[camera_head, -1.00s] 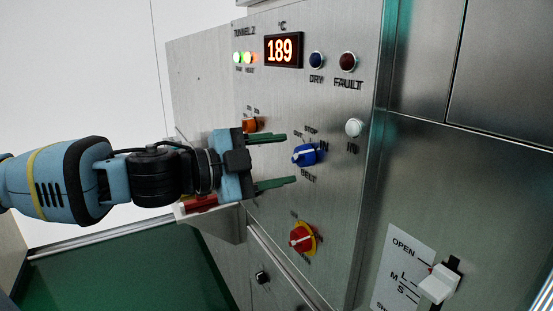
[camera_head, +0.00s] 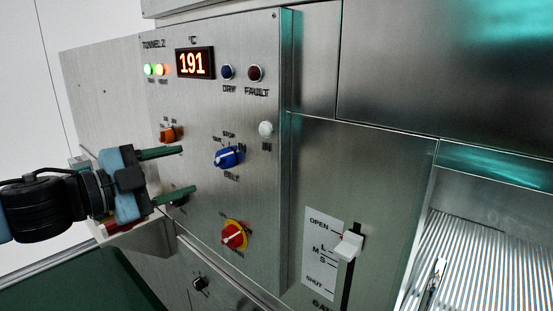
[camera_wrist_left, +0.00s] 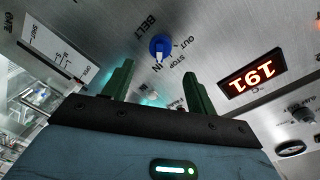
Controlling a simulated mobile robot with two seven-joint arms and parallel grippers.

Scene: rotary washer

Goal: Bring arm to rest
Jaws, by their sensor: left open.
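My left gripper (camera_head: 188,170) reaches in from the left in the head view. Its two green fingers are spread apart, with nothing between them. The fingertips are to the left of the blue belt knob (camera_head: 229,157) on the steel control panel (camera_head: 205,110), with a visible gap to it. In the left wrist view the open fingers (camera_wrist_left: 160,75) point toward the panel, and the blue knob (camera_wrist_left: 160,46) shows beyond them, apart from both. The right gripper is not in view.
An orange knob (camera_head: 168,134) and a red-yellow knob (camera_head: 234,235) sit near my fingers. The display (camera_head: 195,63) reads 191. A white gate lever (camera_head: 349,246) stands at lower right. A ribbed conveyor (camera_head: 480,265) lies beyond.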

